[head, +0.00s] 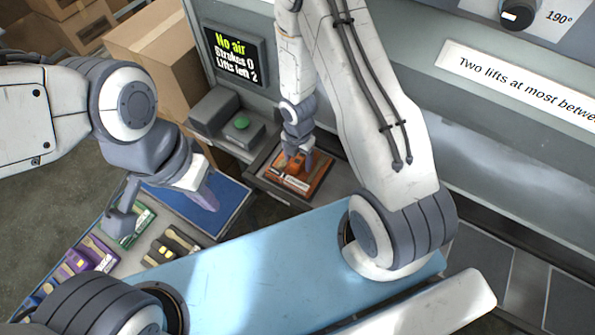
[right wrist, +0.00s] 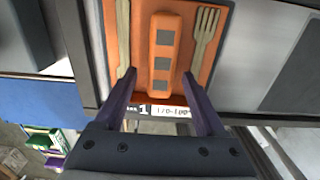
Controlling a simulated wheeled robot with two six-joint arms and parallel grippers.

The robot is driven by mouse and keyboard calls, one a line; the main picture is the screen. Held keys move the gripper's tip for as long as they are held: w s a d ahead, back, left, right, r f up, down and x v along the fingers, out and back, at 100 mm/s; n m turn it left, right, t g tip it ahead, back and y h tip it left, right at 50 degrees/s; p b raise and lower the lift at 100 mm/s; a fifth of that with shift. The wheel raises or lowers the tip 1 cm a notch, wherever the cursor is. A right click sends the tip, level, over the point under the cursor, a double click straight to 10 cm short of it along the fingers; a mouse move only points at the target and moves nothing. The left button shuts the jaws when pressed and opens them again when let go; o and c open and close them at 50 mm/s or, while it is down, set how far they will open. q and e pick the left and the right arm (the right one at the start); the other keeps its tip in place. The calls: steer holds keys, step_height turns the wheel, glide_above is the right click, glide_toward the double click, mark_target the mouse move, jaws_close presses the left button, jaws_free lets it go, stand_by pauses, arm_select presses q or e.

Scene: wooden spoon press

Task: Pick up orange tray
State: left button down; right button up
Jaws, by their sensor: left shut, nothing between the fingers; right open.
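The orange tray (head: 322,166) sits in the press bay below the screen. In the right wrist view the tray (right wrist: 143,14) holds an orange block (right wrist: 165,50) with grey squares, a wooden fork (right wrist: 205,38) on the right and another wooden utensil (right wrist: 123,40) on the left. My right gripper (head: 297,165) is just above the tray. Its open purple fingers (right wrist: 159,80) are on either side of the block's near end; contact cannot be told.
A blue mat (head: 228,205) lies left of the bay. Green (head: 131,226) and purple (head: 92,254) trays line the left shelf. A green button (head: 241,122) is on a grey box beside the bay. The screen (head: 235,56) reads "No air", "Strokes 0", "Lifts left 2".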

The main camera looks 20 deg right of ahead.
steer(key=shift+f, duration=0.6)
steer(key=shift+r, duration=0.1)
jaws_close()
